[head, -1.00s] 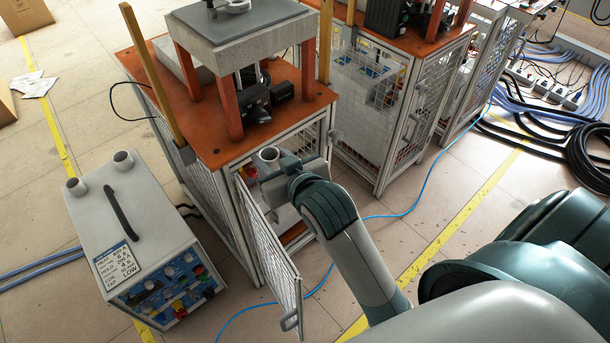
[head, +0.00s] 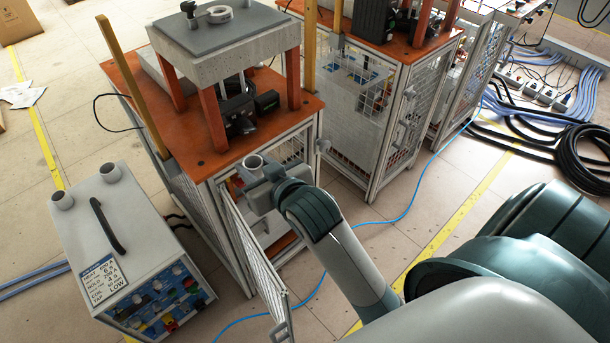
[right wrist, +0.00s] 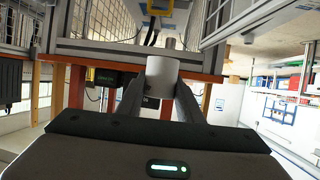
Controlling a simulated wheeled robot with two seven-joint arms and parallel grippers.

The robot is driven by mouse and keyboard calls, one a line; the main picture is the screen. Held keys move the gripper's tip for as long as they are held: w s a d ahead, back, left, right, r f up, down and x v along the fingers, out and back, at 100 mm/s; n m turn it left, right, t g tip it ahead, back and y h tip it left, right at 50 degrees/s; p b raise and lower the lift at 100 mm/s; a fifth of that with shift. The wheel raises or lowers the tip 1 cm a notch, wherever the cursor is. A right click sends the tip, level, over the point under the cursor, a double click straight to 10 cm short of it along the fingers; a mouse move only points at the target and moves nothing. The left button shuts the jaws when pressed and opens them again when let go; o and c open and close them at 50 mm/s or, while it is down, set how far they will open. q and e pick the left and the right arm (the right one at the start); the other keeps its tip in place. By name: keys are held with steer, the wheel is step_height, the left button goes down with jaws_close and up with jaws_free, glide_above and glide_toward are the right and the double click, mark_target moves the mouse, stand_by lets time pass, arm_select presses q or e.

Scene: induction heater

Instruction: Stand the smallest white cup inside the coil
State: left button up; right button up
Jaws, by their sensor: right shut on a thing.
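My right gripper (head: 262,172) is shut on a white cup (head: 254,162), which it holds upright at the open front of the near orange-topped cabinet, below the top's edge. In the right wrist view the cup (right wrist: 162,72) shows as a white cylinder between the two fingers. My left gripper is not in view.
The grey heater box (head: 140,225) stands at left with a black handle. The cabinet's mesh door (head: 253,255) hangs open beside my right arm. The orange top (head: 190,135) carries posts and a raised plate. A blue cable (head: 400,215) crosses the floor.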

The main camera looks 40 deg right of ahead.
arm_select(q)
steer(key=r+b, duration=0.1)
steer(key=b, duration=0.1)
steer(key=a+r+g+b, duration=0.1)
steer(key=b, duration=0.1)
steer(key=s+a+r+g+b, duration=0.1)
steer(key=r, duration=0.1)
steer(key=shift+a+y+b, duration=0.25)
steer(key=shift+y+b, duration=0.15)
arm_select(e)
steer(key=w+d+f, duration=0.1)
steer(key=d+f, duration=0.4)
steer(key=f, duration=0.4)
steer(key=w+d+f, duration=0.1)
steer(key=d+f, duration=0.5)
steer(key=f, duration=0.4)
steer(key=w+d+f, duration=0.2)
steer(key=d+f, duration=0.3)
steer(key=f, duration=0.4)
steer(key=shift+d+f, duration=0.15)
steer(key=shift+f, duration=0.25)
